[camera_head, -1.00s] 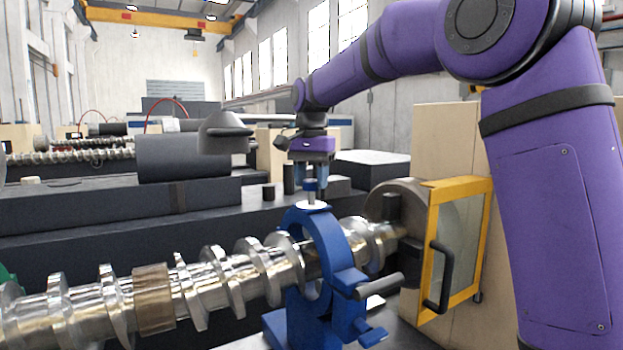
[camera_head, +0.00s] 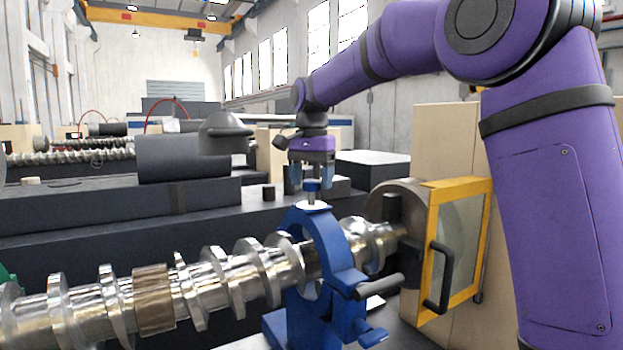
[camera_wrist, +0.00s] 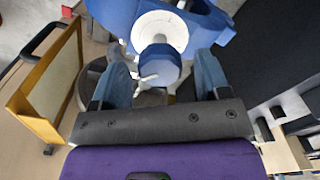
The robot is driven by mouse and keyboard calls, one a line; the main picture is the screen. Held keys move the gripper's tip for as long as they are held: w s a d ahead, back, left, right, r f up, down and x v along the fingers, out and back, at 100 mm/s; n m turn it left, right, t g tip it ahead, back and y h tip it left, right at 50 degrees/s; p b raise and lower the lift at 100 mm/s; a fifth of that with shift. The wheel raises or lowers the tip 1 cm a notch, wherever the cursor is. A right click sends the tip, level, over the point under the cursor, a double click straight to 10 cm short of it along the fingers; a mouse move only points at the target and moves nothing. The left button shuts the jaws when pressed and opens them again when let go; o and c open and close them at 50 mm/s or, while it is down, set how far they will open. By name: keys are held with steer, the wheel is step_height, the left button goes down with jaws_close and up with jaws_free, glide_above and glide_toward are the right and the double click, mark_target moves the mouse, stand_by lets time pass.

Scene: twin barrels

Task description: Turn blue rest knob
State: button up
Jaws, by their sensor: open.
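The blue steady rest (camera_head: 327,235) is a ring around the shiny screw shaft (camera_head: 215,280). Its blue knob (camera_head: 312,185) stands upright on top, above a white disc (camera_head: 313,204). In the wrist view the knob (camera_wrist: 159,65) shows as a faceted blue head in front of the white disc (camera_wrist: 160,32). My gripper (camera_head: 311,182) points down from above, with a finger on each side of the knob. In the wrist view my gripper (camera_wrist: 163,75) is open, with visible gaps between the knob and both fingers.
A yellow-framed guard door (camera_head: 455,245) with a black handle stands right of the rest. A dark handle (camera_head: 380,287) sticks out from the rest's right side. Dark machine beds and a grey cylinder (camera_head: 180,160) lie behind.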

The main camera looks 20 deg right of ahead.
mark_target(312, 181)
step_height(312, 181, up, 11)
steer(key=shift+f, duration=0.15)
stand_by(0.6)
steer(key=s+d+f+n+t, duration=0.1)
steer(key=s+d+f+n, duration=0.15)
steer(key=s, duration=0.65)
steer(key=s+d+f+n+t, duration=0.2)
steer(key=s+d, duration=0.1)
steer(key=s, duration=0.7)
steer(key=s+d+f+n+t, duration=0.1)
steer(key=s+f+n, duration=0.3)
steer(key=s+f, duration=0.9)
steer(key=s+t, duration=0.1)
steer(key=s, duration=0.2)
steer(key=shift+d+f, duration=0.15)
steer(key=shift+f, duration=0.1)
